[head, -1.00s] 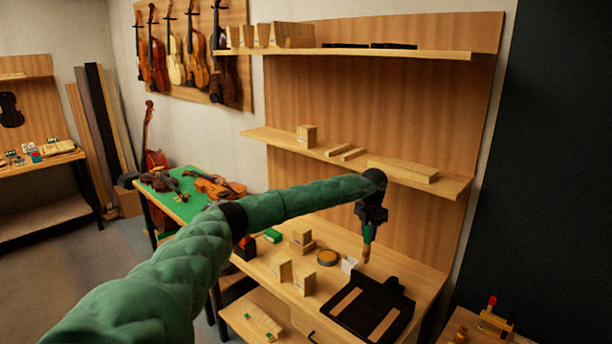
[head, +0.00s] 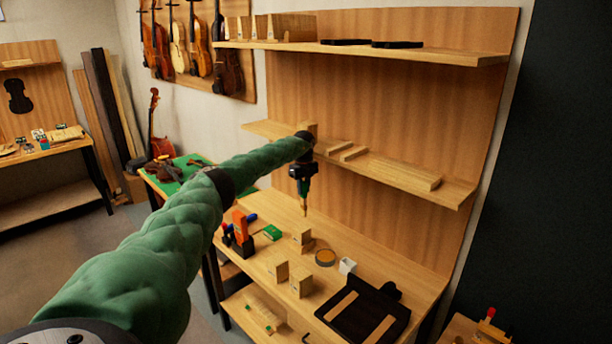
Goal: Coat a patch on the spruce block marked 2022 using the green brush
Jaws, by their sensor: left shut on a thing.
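My left gripper (head: 302,178) is shut on the green brush (head: 304,190) and holds it above the bench, bristles down. The brush tip is in the air, apart from the blocks. Light wooden blocks stand on the bench: one at the back (head: 302,237), one at the front left (head: 278,269) and one at the front right (head: 302,284). Their small markings are too small to read, so I cannot tell which is 2022. A round tin (head: 326,257) with an amber-brown top stands right of the blocks. My right gripper is not in view.
A white cup-like box (head: 347,266) and a black board (head: 345,325) with wooden strips lie at the right of the bench. A green box (head: 272,232) and an orange and black tool holder (head: 240,240) are at the left. A shelf (head: 400,178) overhangs the back.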

